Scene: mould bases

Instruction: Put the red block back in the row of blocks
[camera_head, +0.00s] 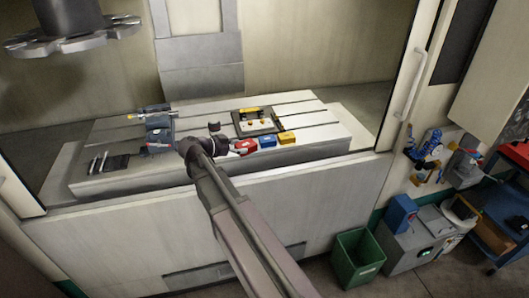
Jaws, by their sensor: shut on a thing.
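The red block (246,146) is at the left end of a short row on the grey machine table. The blue block (267,141) is just right of it, and the yellow block (287,137) stands to the right of the blue one. My gripper (234,149) reaches in from the left and is shut on the red block. My arm and gripper hide the red block's left side. I cannot tell whether the red block rests on the table or is slightly above it.
A dark-framed tray (239,126) with small parts lies behind the blocks. A blue-grey vise (159,127) stands to the left, with a dark mat (108,163) and thin tools near it. The machine's front wall (130,228) rises before the table. A green bin (357,258) stands outside.

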